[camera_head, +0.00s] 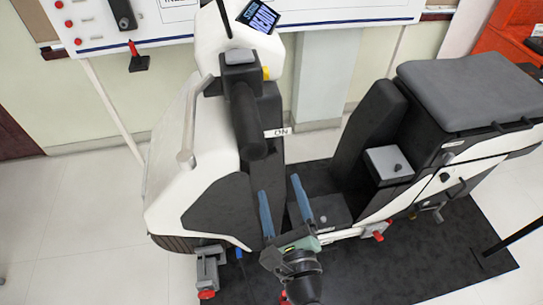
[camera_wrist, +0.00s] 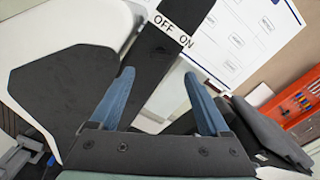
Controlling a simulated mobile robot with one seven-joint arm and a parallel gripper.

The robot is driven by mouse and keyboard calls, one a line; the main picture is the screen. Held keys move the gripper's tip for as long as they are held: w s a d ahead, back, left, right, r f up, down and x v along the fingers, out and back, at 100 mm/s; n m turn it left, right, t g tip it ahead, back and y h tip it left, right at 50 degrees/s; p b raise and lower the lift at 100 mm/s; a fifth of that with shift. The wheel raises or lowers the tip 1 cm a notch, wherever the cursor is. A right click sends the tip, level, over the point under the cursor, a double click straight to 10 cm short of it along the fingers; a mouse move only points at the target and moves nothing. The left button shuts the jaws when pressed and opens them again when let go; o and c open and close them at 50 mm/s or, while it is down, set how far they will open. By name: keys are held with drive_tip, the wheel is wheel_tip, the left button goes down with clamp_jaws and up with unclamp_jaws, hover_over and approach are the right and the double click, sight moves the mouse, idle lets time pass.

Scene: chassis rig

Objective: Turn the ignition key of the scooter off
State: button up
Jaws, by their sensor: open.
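The white and black scooter (camera_head: 215,125) stands side-on in the head view, with its front at the left. An "ON" label (camera_head: 277,132) sticks out beside its steering column. The wrist view shows the full "OFF ON" label (camera_wrist: 172,31) on the dark column, above and beyond my fingertips. I cannot make out the ignition key in either view. My gripper (camera_head: 280,187) has its two blue fingers spread, with nothing between them. It is below the label, in front of the footwell. In the wrist view the fingers (camera_wrist: 158,76) point towards the column, apart from the label.
The grey seat (camera_head: 470,88) and a grey box with a black knob (camera_head: 388,161) are to the right. A black handlebar grip (camera_head: 247,120) hangs over the label. A dark mat (camera_head: 440,255) lies under the scooter. A whiteboard (camera_wrist: 245,38) is on the wall behind.

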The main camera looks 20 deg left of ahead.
sight(270, 158)
drive_tip(key=p+x, duration=0.1)
drive_tip(key=x, duration=0.8)
clamp_jaws()
